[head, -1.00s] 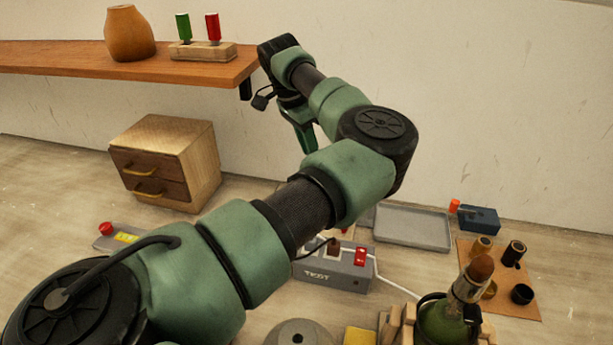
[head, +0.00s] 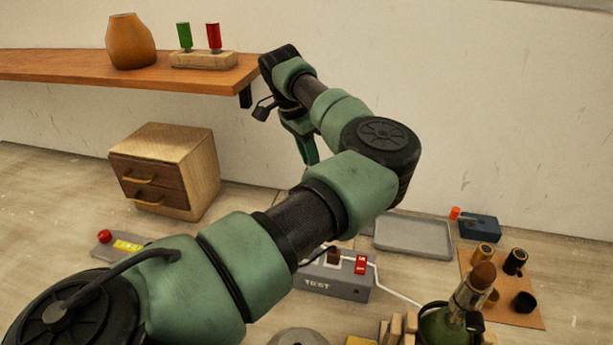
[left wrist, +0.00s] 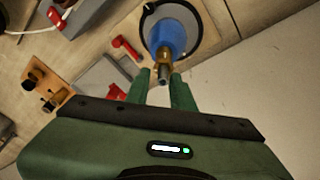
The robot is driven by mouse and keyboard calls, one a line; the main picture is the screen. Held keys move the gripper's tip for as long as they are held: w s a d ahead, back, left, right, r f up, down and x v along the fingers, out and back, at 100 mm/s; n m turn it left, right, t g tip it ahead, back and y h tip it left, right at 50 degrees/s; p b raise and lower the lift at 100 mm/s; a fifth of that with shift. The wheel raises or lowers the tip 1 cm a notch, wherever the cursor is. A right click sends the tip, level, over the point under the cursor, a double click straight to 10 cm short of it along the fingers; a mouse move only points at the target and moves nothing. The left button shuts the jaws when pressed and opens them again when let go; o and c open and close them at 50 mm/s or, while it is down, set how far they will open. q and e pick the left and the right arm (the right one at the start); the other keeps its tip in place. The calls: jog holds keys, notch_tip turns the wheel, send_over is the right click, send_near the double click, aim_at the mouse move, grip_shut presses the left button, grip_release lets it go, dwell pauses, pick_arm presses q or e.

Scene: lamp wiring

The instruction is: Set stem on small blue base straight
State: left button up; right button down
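In the left wrist view a small blue base (left wrist: 168,36) sits on a round grey disc with a dark ring (left wrist: 205,30). A brass and grey stem (left wrist: 163,66) sticks out of it toward the camera; I cannot tell its exact tilt. My left gripper (left wrist: 163,88) has its green fingers apart, on either side of the stem's free end, with a gap visible. In the head view my left gripper (head: 308,148) hangs in front of the wall, pointing down. The blue base and stem are hidden there behind my arm. My right gripper is not in view.
A wooden shelf (head: 60,63) runs along the wall above a small drawer cabinet (head: 165,168).

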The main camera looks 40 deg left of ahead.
pick_arm(q)
jog(key=shift+s+d, duration=0.15)
jog(key=shift+d, duration=0.2)
dwell(0.7)
jog(key=shift+a+b, duration=0.1)
jog(key=shift+b, duration=0.2)
dwell(0.6)
jog(key=shift+r+p, duration=1.55)
jog(key=shift+r, duration=1.55)
jog(key=shift+f, duration=0.15)
